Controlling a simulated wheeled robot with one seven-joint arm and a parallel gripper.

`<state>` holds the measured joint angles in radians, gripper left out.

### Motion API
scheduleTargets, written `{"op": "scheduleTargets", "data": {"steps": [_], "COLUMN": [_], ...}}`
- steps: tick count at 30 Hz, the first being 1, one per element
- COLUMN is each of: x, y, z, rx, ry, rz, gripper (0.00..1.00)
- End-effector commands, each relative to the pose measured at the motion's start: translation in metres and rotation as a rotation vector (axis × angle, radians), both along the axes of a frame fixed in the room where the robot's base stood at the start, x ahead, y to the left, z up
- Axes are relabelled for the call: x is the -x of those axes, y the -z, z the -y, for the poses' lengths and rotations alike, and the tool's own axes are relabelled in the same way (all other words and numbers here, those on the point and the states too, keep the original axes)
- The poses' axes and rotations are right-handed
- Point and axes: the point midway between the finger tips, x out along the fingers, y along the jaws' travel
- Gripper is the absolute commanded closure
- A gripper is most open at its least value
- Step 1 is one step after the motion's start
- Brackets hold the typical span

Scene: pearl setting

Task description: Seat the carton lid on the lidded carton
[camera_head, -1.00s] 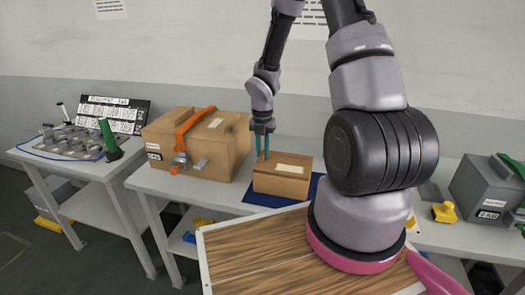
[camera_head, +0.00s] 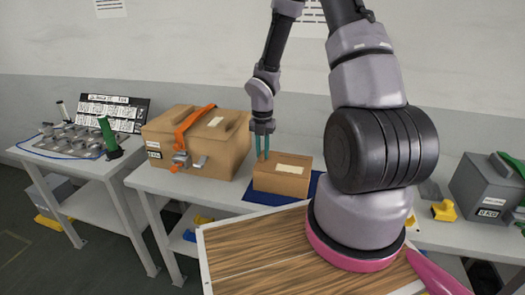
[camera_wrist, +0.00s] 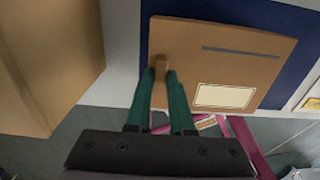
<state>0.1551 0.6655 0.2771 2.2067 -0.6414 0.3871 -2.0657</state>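The lidded carton (camera_head: 281,182) is a small tan box on a blue mat on the table. Its flat tan lid (camera_wrist: 215,45) has a pale label, a dark narrow strip and an upright tan tab at its left side. The lid lies on or very close over the carton; any gap under it cannot be made out. My gripper (camera_wrist: 161,78) has its green fingers on either side of the tab, with almost no gap to it, and looks shut on it. In the head view, my gripper (camera_head: 263,157) points down over the carton's left end.
A larger tan box (camera_head: 205,150) with an orange strap stands close to the left of my gripper. The blue mat (camera_head: 262,197) shows around the carton. A wood-topped surface (camera_head: 255,250) lies in front. A grey case (camera_head: 482,190) and yellow piece (camera_head: 446,210) are at right.

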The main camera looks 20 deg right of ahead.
Motion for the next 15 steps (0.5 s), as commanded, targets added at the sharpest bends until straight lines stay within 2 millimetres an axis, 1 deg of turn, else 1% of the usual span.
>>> {"op": "scheduleTargets", "data": {"steps": [1, 2, 11, 14, 15], "x": [-0.0002, -0.0001, -0.0002, -0.0008, -0.0011], "y": [-0.0003, -0.0003, -0.0007, -0.0058, -0.0103], "z": [0.0000, 0.0000, 0.0000, 0.0005, 0.0006], "rx": [0.000, 0.000, 0.001, -0.001, -0.001], "ry": [0.000, 0.000, -0.001, 0.000, 0.000], "rz": [0.000, 0.000, 0.001, 0.003, 0.004], "gripper": [0.58, 0.47, 0.46, 0.46, 0.46]}}
